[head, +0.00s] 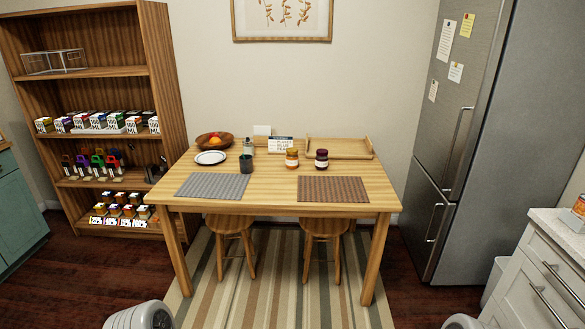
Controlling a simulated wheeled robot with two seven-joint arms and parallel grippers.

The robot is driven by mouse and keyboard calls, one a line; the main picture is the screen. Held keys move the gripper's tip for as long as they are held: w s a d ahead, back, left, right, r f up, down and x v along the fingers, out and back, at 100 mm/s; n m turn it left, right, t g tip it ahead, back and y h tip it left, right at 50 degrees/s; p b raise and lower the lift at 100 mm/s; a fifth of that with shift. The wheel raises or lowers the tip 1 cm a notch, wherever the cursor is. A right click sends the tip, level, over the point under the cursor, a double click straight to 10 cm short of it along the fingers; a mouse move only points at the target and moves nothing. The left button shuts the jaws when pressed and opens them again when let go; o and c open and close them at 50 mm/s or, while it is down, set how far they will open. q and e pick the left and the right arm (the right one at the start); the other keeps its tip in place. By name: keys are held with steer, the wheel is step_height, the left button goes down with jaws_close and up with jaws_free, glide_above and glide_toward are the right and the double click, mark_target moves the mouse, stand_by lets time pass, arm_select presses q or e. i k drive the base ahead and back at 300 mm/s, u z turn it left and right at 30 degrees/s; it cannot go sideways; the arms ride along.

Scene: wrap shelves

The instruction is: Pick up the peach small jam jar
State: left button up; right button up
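A small jar with orange contents (292,154), a pale label and an orange lid stands upright on the wooden table (270,188), right of its middle; its colour fits the peach jam jar. A similar jar with dark red contents (321,154) stands just to its right, a small gap apart. The label text is too small to read. Neither of my grippers is in view. Only rounded grey parts of my arms show at the bottom edge, far from the jars.
Around the jars are a wooden tray (340,155), a small sign (281,145), a dark cup (246,165), a plate (211,158) and a fruit bowl (208,143). Two placemats lie along the front. Two stools (322,228) stand under the table. A stocked shelf (163,60) is left, a fridge (425,150) right.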

mark_target(291, 160)
steer(key=z, duration=0.5)
steer(key=i, duration=2)
steer(key=u, duration=1)
